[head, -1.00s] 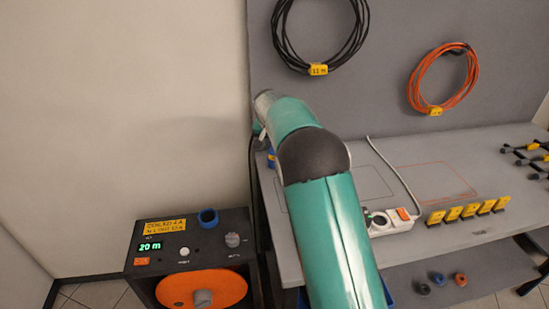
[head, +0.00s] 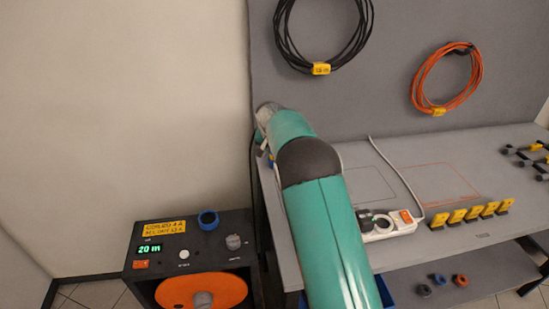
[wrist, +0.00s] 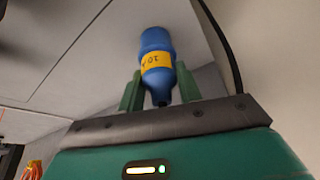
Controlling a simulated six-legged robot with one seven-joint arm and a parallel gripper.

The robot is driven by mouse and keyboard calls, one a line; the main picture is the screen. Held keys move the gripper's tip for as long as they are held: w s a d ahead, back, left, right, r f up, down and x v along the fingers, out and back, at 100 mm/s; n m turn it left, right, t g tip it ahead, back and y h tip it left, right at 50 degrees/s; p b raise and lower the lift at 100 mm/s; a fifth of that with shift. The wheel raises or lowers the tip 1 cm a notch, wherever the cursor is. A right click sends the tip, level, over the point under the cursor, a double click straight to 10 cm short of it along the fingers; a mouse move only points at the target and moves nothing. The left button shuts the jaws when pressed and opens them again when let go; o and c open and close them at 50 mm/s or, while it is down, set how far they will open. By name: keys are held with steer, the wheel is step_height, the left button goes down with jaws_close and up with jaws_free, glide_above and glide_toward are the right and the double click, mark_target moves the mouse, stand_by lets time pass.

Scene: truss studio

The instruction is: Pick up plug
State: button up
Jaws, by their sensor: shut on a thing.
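The plug (wrist: 157,62) is blue with a yellow label, and it shows in the wrist view between the two green fingers of my gripper (wrist: 158,90). My gripper is shut on it. The plug's dark narrow end points toward the gripper's palm. In the head view my teal arm reaches to the left end of the table, and the gripper and most of the plug are hidden behind it.
A grey table (head: 440,165) carries a white power strip (head: 392,228) and several yellow tags (head: 470,214). A black coil (head: 322,68) and an orange coil (head: 447,78) hang on the grey panel. A cable machine (head: 190,255) reading 20 m stands at the left.

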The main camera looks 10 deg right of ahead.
steer(key=shift+s+r, duration=0.1)
steer(key=shift+r, duration=0.55)
steer(key=s+a+r, duration=0.2)
steer(key=s+r, duration=0.9)
steer(key=s, duration=0.2)
steer(key=shift+s+a+r, duration=0.25)
steer(key=shift+s+r, duration=0.15)
